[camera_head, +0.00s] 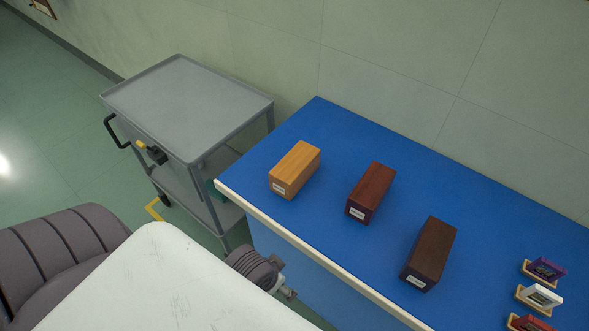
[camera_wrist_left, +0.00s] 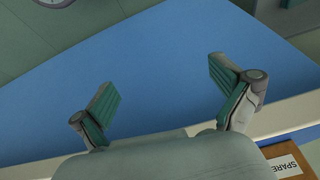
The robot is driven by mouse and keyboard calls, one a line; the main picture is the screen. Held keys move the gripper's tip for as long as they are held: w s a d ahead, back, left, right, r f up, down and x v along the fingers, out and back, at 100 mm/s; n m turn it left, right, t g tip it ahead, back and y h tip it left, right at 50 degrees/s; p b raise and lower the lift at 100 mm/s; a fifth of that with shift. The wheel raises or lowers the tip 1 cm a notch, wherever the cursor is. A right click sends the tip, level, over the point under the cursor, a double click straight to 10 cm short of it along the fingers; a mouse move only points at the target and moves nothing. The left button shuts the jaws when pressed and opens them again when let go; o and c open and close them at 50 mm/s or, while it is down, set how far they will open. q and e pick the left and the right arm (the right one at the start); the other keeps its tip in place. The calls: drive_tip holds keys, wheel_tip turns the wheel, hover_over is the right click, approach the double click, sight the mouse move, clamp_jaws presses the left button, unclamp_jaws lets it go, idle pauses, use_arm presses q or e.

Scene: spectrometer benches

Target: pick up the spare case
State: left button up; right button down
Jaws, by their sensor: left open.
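Three long wooden cases lie on the blue bench in the head view: a light orange-brown one (camera_head: 296,168), a reddish-brown one (camera_head: 371,191) and a dark brown one (camera_head: 430,252). Each has a white end label too small to read there. In the left wrist view an orange-brown case (camera_wrist_left: 310,158) labelled SPARE is cut off at the lower right; its colour is like the lightest case. My left gripper (camera_wrist_left: 163,82) is open and empty, with green pads apart, in front of a blue surface. My right gripper is not in view.
The blue bench (camera_head: 480,190) has a pale front edge and clear surface between the cases. Several small framed items, including a purple one (camera_head: 546,268) and a white one (camera_head: 540,297), stand at the lower right. A grey cart (camera_head: 185,105) stands left of the bench.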

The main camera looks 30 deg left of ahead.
use_arm(q)
drive_tip(key=w+a+r+t, duration=0.2)
drive_tip(key=a+r, duration=0.1)
drive_tip(key=r, duration=0.3)
drive_tip(key=n+t, duration=0.1)
drive_tip(key=t, duration=0.7)
approach(294, 163)
drive_tip(key=shift+n, duration=0.3)
drive_tip(key=x, duration=0.5)
drive_tip(key=shift+a+f+p, duration=0.2)
drive_tip(key=shift+p, duration=0.2)
drive_tip(key=p+x, duration=0.1)
drive_tip(key=x, duration=0.4)
drive_tip(key=shift+w+d+r, duration=0.15)
drive_tip(key=shift+w+f, duration=0.25)
drive_tip(key=shift+w, duration=0.15)
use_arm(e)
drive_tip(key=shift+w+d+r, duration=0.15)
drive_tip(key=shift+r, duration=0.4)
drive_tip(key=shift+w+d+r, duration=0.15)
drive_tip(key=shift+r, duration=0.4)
use_arm(q)
drive_tip(key=shift+s, duration=0.1)
